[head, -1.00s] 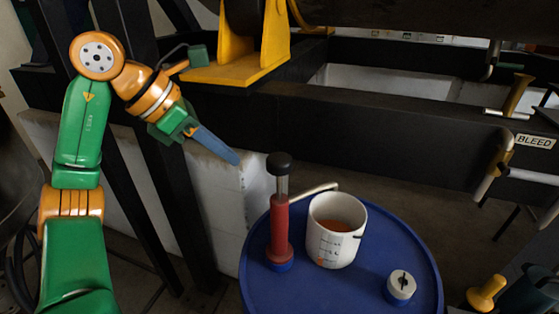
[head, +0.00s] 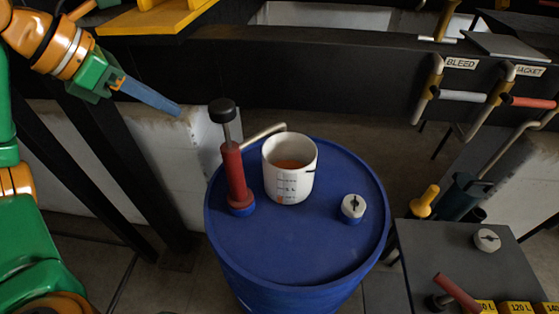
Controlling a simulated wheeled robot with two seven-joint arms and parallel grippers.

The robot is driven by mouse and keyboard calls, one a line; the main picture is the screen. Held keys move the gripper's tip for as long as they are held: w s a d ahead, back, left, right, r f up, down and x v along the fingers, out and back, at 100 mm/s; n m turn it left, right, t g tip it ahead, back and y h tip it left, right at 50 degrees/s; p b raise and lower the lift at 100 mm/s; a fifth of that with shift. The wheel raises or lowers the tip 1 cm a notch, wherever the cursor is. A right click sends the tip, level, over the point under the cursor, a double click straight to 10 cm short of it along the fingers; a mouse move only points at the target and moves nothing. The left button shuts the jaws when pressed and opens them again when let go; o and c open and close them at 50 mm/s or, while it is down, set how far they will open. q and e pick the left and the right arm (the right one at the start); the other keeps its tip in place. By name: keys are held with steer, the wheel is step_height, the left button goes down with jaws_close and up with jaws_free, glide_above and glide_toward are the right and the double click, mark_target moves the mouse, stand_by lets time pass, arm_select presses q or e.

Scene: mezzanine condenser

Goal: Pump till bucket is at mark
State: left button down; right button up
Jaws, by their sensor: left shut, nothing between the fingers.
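A red hand pump (head: 234,175) stands on the blue drum (head: 275,245). Its black knob (head: 222,110) is up, with a length of rod showing below it. A metal spout (head: 264,132) runs from the pump to the rim of the white bucket (head: 289,182). The bucket stands upright on the drum and holds orange-brown liquid (head: 291,164). Graduations are printed on its front, too small to read fully. My left gripper (head: 178,110) is shut and empty, left of the knob and apart from it. My right gripper is not in view.
A white cap (head: 353,207) sits on the drum's right side. At right are a grey table (head: 465,260), a yellow-handled tool (head: 424,201) and pipe handles under BLEED (head: 461,63) and JACKET (head: 530,71) labels. A black beam (head: 300,65) crosses behind the drum.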

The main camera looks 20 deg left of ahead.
mark_target(214, 106)
arm_select(q)
step_height(214, 106, up, 4)
steer(key=w+d+p, duration=0.1)
steer(key=w+p, duration=0.1)
steer(key=p, duration=0.3)
steer(key=shift+b+x, duration=1.95)
steer(key=shift+x, duration=2)
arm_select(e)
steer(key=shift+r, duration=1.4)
arm_select(q)
steer(key=shift+s+d, duration=0.1)
steer(key=shift+d, duration=0.05)
steer(key=shift+f, duration=0.1)
steer(key=s+f+b, duration=0.1)
steer(key=a+f+b, duration=0.1)
steer(key=b, duration=0.1)
steer(key=s+f+b, duration=0.1)
steer(key=shift+s+a+f, duration=0.2)
steer(key=shift+s+a, duration=0.1)
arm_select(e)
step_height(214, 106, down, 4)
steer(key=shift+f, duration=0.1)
arm_select(q)
steer(key=shift+r, duration=0.1)
